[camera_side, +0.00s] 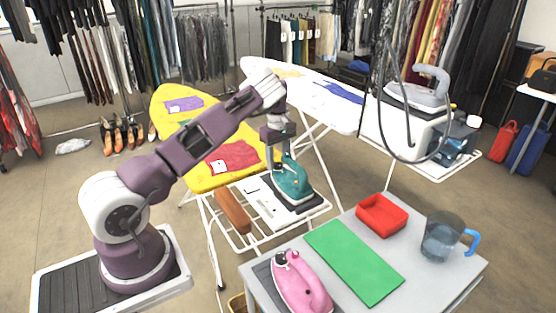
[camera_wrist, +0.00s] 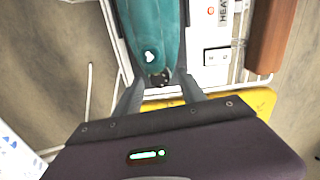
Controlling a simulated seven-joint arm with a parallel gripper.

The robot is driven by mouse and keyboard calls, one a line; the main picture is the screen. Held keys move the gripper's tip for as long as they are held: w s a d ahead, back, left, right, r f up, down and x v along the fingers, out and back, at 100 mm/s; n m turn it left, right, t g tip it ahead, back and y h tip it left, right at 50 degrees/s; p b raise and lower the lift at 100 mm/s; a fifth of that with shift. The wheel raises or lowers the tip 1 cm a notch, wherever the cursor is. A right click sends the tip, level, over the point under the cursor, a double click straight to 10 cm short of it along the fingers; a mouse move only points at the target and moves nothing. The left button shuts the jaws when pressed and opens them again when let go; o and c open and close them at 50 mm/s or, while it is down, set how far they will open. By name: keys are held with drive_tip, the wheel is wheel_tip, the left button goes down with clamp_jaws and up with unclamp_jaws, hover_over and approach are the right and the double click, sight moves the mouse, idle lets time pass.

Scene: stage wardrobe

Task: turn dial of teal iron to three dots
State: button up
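The teal iron (camera_side: 293,183) stands on the dark rest at the end of the yellow ironing board. My gripper (camera_side: 281,155) hangs just above and behind it, pointing down. In the wrist view the teal iron's body (camera_wrist: 152,30) fills the top middle, with a small white mark on it. A small dark round part, perhaps the dial (camera_wrist: 160,78), lies at its near end. My gripper (camera_wrist: 159,82) is open, with one grey finger either side of that part and gaps visible. I cannot tell whether either finger touches it. The dots cannot be read.
The yellow ironing board (camera_side: 170,102) is behind my gripper, with a red folded cloth (camera_side: 236,157) on it. A brown bar (camera_side: 233,211) lies beside the iron rest. The front table holds a pink iron (camera_side: 300,285), green mat (camera_side: 352,262), red tray (camera_side: 382,216) and jug (camera_side: 440,238).

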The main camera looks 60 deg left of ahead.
sight(278, 164)
clamp_jaws()
drive_tip(key=shift+m, duration=1.6)
drive_tip(key=shift+o, duration=0.8)
unclamp_jaws()
wheel_tip(278, 164, up, 7)
drive_tip(key=shift+r, duration=0.1)
